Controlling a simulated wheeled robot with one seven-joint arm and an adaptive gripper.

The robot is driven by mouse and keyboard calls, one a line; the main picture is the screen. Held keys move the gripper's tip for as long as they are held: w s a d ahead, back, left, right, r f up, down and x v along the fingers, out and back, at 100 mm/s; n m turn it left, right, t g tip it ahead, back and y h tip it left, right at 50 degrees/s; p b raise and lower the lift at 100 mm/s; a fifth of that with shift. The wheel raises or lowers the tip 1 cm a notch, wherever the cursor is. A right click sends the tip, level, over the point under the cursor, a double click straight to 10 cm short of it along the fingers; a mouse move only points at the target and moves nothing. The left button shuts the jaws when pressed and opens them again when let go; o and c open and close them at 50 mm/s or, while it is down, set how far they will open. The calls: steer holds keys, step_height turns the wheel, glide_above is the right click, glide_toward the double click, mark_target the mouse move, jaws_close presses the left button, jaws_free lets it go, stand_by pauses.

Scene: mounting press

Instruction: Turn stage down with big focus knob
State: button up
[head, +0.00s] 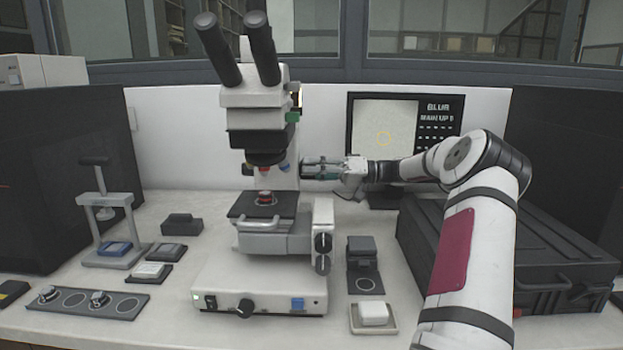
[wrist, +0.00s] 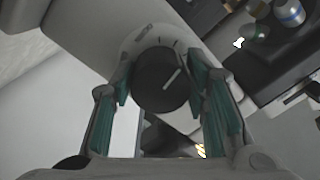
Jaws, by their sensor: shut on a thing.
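The microscope (head: 262,285) stands mid-table, its black stage (head: 242,208) under the objectives, with a small red-and-black piece (head: 265,198) on it. My gripper (head: 306,168) reaches in from the right to the upright column's right side, above the two black knobs on the lower right block. In the wrist view a round black knob (wrist: 160,80) with a white pointer line sits between my green-padded fingers (wrist: 158,92), a marked dial around it. The fingers are shut on its sides. The pointer slants to the upper right. The head view hides this knob behind my gripper.
Two black knobs (head: 322,243) sit on the lower right block. A black case (head: 480,250) lies right, behind my arm. A small press (head: 108,220) and a sample strip (head: 125,305) stand left.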

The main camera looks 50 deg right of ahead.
steer(key=shift+f+n+b, duration=0.2)
steer(key=shift+n+b, duration=0.15)
steer(key=shift+n, duration=0.25)
steer(key=o, duration=1.1)
steer(key=shift+r, duration=0.1)
steer(key=shift+o, duration=0.2)
steer(key=shift+s+d, duration=0.1)
steer(key=v, duration=0.7)
steer(key=shift+s+d, duration=0.1)
